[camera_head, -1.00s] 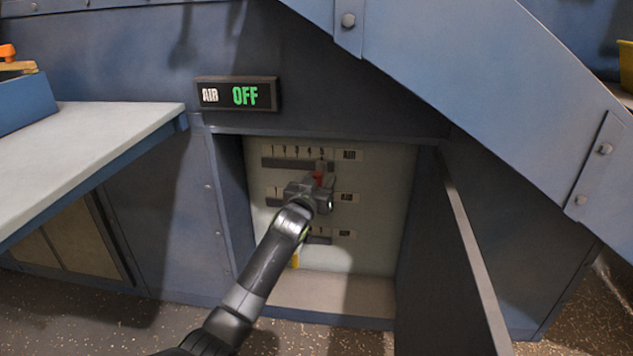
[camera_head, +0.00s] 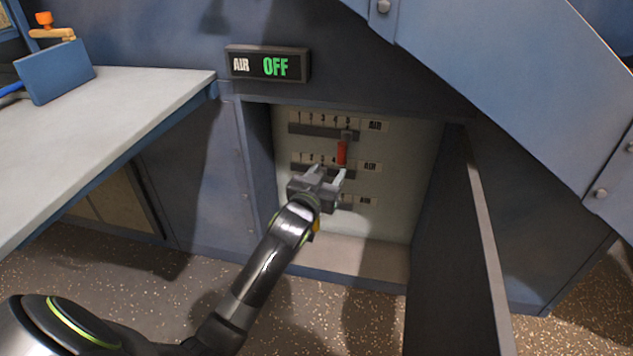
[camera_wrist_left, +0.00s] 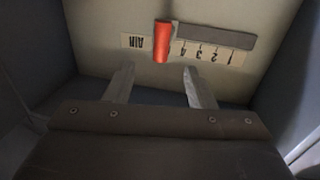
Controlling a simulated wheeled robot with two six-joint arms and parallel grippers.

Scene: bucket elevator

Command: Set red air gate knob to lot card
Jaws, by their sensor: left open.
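The red air gate knob (camera_head: 341,152) hangs from the top slider slot in the open recess, at the right end of its number scale, by the 5. In the left wrist view the red knob (camera_wrist_left: 162,42) appears upside down, past 4 and beside the AIR label. My left gripper (camera_head: 326,172) is open and empty, just below and in front of the knob, apart from it. Its two fingers (camera_wrist_left: 157,70) show in the left wrist view with a gap between them. I see no lot card. My right gripper is not in view.
Two lower slider rows, one with an AIR label (camera_head: 370,167), are partly hidden by my gripper. A display (camera_head: 268,66) above reads AIR OFF. The open door (camera_head: 455,235) bounds the recess at right. A grey table (camera_head: 100,110) stands at left with a blue box (camera_head: 55,72).

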